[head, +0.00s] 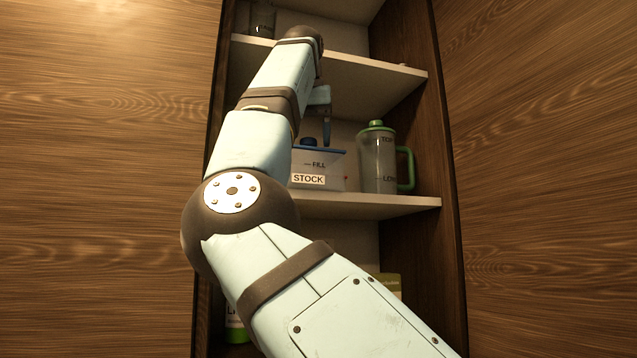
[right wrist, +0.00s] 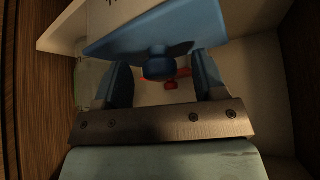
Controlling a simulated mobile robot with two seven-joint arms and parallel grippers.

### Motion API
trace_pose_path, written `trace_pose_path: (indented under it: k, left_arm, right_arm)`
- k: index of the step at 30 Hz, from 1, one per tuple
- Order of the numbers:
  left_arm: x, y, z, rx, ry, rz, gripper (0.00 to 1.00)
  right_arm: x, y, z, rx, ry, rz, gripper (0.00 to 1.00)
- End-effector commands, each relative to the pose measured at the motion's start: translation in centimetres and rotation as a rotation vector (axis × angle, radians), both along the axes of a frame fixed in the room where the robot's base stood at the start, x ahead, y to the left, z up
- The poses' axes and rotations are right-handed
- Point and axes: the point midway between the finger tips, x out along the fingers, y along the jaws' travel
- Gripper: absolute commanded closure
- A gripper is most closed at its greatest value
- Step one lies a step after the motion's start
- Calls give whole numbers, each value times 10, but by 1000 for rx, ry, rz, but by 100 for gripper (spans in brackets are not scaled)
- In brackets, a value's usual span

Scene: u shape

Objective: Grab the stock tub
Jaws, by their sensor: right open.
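The stock tub (head: 325,170) is a clear tub with a STOCK label and a blue lid with a knob. It stands on the middle shelf, its left part hidden behind my right arm. My right gripper (head: 323,134) is above the lid, pointing down. In the right wrist view, the gripper (right wrist: 160,66) is open, with one blue finger on each side of the lid's dark blue knob (right wrist: 158,68). I see gaps between the fingers and the knob. The blue lid (right wrist: 155,30) lies just beyond the fingertips. My left gripper is not in view.
A clear pitcher (head: 379,165) with green lid and handle stands close to the tub's right. The upper shelf (head: 365,80) hangs above. The middle shelf (head: 370,205) has dark side walls. A green container (head: 236,325) is below. A glass jar (head: 262,18) stands above.

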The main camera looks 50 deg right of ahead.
Motion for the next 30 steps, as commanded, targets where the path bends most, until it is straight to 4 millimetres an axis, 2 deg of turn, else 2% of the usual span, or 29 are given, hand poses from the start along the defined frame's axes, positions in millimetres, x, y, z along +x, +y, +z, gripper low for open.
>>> trace_pose_path:
  k: [12,13,14,21,30]
  left_arm:
    - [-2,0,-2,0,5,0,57]
    - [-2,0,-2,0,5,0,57]
    - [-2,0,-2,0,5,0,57]
    - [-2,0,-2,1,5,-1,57]
    - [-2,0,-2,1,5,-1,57]
  right_arm:
    - [2,7,-3,0,1,1,35]
    - [2,7,-2,0,1,1,38]
    - [2,7,-2,0,1,1,44]
    - [1,7,-2,1,1,0,100]
    - [1,6,-2,1,0,-1,100]
